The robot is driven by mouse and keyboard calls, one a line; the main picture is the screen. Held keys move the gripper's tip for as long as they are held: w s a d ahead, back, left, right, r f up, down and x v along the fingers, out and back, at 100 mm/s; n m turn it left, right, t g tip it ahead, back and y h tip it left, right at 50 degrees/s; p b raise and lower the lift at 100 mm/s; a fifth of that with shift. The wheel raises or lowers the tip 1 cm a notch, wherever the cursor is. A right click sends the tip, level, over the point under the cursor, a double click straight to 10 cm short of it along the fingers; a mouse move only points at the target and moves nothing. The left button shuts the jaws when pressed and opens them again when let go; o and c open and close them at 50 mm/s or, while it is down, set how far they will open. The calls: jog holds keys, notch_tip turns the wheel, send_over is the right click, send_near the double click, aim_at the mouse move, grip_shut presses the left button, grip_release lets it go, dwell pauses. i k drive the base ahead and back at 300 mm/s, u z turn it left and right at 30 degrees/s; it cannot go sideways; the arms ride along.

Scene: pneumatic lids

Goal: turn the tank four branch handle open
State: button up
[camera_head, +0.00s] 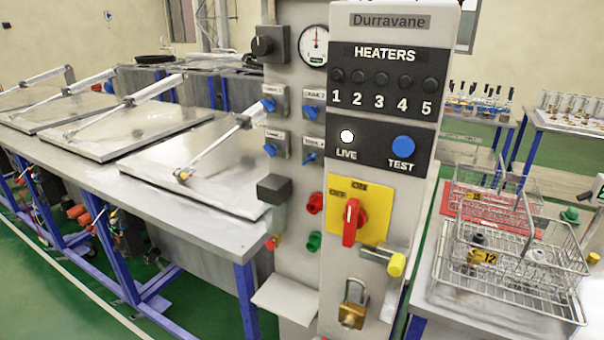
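Several blue branch handles sit on the narrow left face of the grey control cabinet, in two columns, each with a small label. The lower right handle (310,157) is under a label (313,143) that seems to end in 4, though the print is too small to be sure. The other handles are at upper left (268,105), upper right (311,111) and lower left (271,149). The lower right one looks tilted, but I cannot tell whether it is open. My gripper is not in view.
The cabinet front has a red switch (351,222) on a yellow plate and a padlock (353,303). Tanks with closed metal lids (215,160) stand at left. A bench with wire baskets (510,262) stands at right. Green floor (50,290) shows at lower left.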

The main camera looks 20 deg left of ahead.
aim_at(311, 157)
jog(key=u, duration=0.05)
jog(key=k, duration=0.85)
jog(key=u, duration=1.95)
jog(key=i, duration=1)
jog(key=u, duration=0.05)
